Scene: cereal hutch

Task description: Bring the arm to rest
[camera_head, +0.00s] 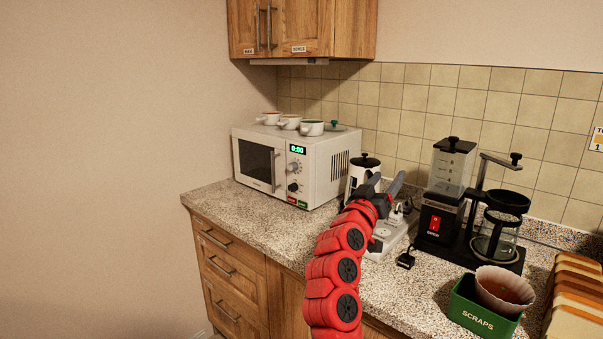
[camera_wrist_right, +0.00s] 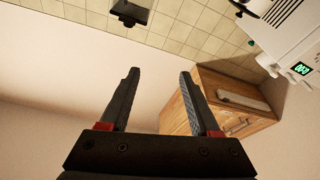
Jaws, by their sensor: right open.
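My right arm is red and reaches up over the counter in the head view. Its gripper (camera_head: 386,187) is in front of the white French press (camera_head: 361,172) and to the left of the coffee maker. In the right wrist view the two dark fingers of the right gripper (camera_wrist_right: 158,92) are spread apart with nothing between them. Beyond them are the bare wall and the wooden wall cabinet (camera_wrist_right: 215,97). My left gripper shows in neither view.
A white microwave (camera_head: 320,165) with several cups on top stands at the left. The counter (camera_head: 240,208) before the microwave is clear.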

